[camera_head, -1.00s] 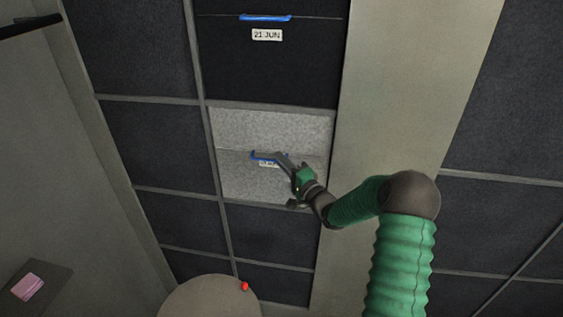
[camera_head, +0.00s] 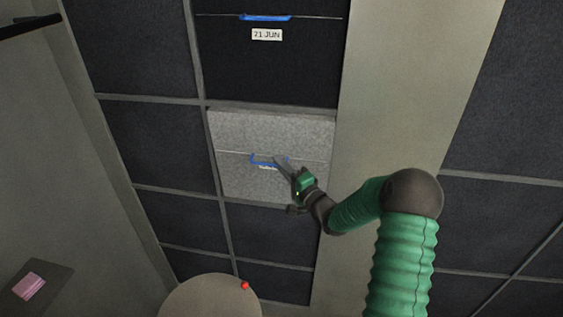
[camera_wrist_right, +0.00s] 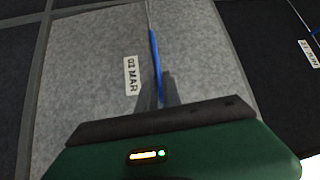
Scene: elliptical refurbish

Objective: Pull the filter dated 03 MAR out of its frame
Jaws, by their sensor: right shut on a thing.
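The grey filter (camera_head: 235,134) sits at its opening in the wall grid, below the dark panel labelled 21 JUN. It also shows in the right wrist view (camera_wrist_right: 85,70), where its label (camera_wrist_right: 131,76) reads 03 MAR. A blue handle (camera_head: 262,161) crosses its middle. My right gripper (camera_head: 280,162) is shut on the blue handle, which also shows between the fingers in the right wrist view (camera_wrist_right: 156,65). The gripper partly covers the label in the head view. My left gripper is not in view.
A dark filter (camera_head: 267,65) with a blue handle and a 21 JUN label is directly above. Dark panels lie left and below. A plain beige post (camera_head: 400,100) stands to the right. A round beige top with a red knob (camera_head: 245,285) is at the bottom.

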